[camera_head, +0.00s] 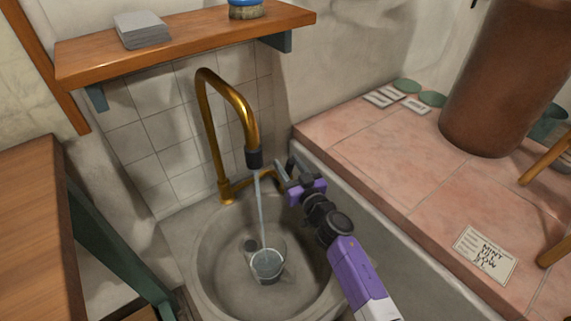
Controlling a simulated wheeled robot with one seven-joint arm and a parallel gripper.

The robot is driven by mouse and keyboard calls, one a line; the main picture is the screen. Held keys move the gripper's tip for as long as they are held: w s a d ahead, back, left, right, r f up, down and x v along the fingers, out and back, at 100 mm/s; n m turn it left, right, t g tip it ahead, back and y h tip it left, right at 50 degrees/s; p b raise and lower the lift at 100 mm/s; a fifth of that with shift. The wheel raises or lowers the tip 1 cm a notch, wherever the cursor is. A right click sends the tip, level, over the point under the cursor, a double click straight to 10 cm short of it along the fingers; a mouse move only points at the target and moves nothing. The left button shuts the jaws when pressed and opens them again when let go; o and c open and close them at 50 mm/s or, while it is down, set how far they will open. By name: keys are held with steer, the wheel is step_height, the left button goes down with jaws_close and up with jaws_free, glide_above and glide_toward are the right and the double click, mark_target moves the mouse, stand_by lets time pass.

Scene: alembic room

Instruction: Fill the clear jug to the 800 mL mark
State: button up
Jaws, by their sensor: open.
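The clear jug (268,264) stands in the round grey sink basin (205,262) under the brass faucet (212,115). A stream of water (261,205) falls from the dark spout tip into the jug. Water shows inside the jug, but its markings are too small to read. My gripper (284,175) is open, just right of the spout and above the basin's back edge, close to the faucet's side handle (262,173). I cannot tell whether the fingers touch the handle.
A wooden shelf (190,45) with a grey stack (143,30) and a blue-lidded jar (245,9) hangs above the faucet. A pink tiled counter (400,170) with a large brown vessel (500,80) and a handwritten card (486,253) lies right. A wooden table (28,220) stands left.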

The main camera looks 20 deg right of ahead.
steer(key=shift+w+a+b, duration=0.15)
steer(key=shift+w+b, duration=0.25)
steer(key=shift+w, duration=0.8)
jaws_close()
stand_by(0.6)
